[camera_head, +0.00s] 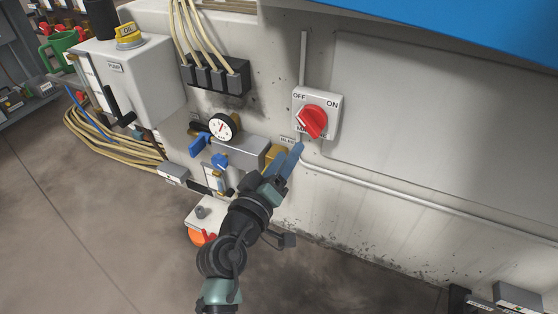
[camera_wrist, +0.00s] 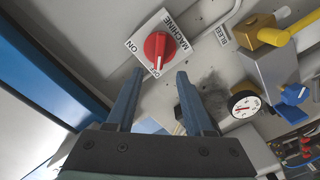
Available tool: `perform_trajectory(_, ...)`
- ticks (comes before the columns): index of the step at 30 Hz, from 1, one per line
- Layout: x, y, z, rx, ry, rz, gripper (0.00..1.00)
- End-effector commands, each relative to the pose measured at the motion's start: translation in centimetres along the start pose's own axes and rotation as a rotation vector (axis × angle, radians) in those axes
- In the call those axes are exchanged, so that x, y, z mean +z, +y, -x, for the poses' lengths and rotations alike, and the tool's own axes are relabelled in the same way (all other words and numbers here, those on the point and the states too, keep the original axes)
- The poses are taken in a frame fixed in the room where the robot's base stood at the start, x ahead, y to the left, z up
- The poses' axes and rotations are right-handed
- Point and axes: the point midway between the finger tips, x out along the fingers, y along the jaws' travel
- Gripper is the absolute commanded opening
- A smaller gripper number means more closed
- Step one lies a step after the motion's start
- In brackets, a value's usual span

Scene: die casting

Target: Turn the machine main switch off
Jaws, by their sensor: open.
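The machine main switch is a red rotary knob (camera_head: 311,122) on a pale plate (camera_head: 329,104) marked OFF at its upper left and ON at its upper right. The knob also shows in the wrist view (camera_wrist: 157,48). Its long handle is slanted, and the end with a pale mark lies toward the OFF label. My gripper (camera_head: 290,157) is just below the switch in the head view, apart from the knob. In the wrist view my gripper (camera_wrist: 160,74) is open and empty, with its two blue fingers apart and the knob lying beyond the gap between them.
A pressure gauge (camera_head: 224,128) and a valve block with blue handles (camera_head: 199,144) stand left of the switch. A pump box (camera_head: 128,85) is farther left. A pipe (camera_head: 400,191) runs along the machine wall below the switch. The panel (camera_head: 440,110) at right is flat and clear.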

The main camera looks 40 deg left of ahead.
Motion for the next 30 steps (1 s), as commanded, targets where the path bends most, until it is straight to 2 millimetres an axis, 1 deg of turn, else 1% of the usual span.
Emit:
perform_trajectory(1, -0.1, 0.1, 0.9, -0.002, -0.001, 0.0, 0.53)
perform_trajectory(3, 0.0, 0.0, 1.8, -0.002, -0.001, 0.001, 0.53)
perform_trajectory(6, 0.0, 0.0, 2.7, -0.001, 0.0, 0.001, 0.53)
perform_trajectory(9, 0.0, 0.0, 3.2, -0.001, 0.0, 0.0, 0.53)
perform_trajectory(30, 0.0, 0.0, 3.3, 0.0, 0.0, 0.001, 0.53)
